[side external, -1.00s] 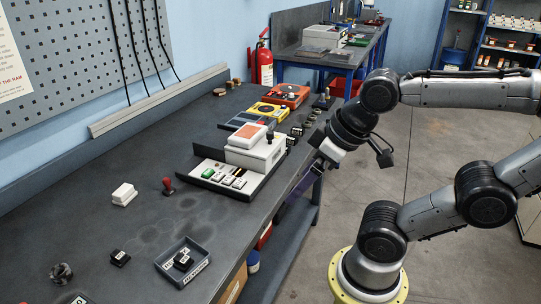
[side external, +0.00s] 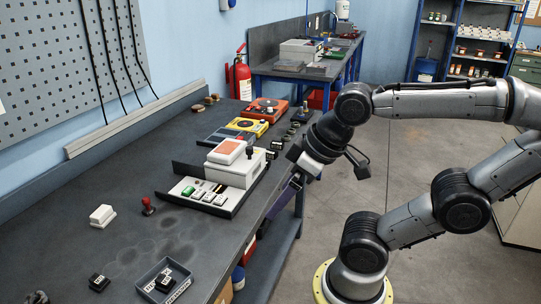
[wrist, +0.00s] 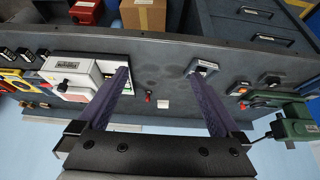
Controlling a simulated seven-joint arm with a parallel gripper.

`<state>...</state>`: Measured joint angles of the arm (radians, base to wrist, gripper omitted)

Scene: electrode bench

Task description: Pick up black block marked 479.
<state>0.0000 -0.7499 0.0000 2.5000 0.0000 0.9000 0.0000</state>
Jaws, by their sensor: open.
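Black blocks with white labels show in several places, and I cannot read 479 on any. One black block (side external: 98,282) lies on the bare bench in the near part of the side view. Another black block (side external: 164,283) lies in a small grey tray (side external: 180,270). Several more black blocks (wrist: 26,54) show at the left in the wrist view, and one loose block (wrist: 271,79) at the right. My gripper (wrist: 160,76) is open and empty, with purple fingers spread. In the side view, it is at the bench's front edge, beside the white console, apart from these blocks.
A white console (side external: 232,170) with a red-topped box and coloured keys stands mid-bench. A red-handled stamp (side external: 148,207) and a white block (side external: 102,216) stand nearer. Yellow (side external: 246,126) and orange (side external: 265,110) devices are farther back. The bench between stamp and tray is clear.

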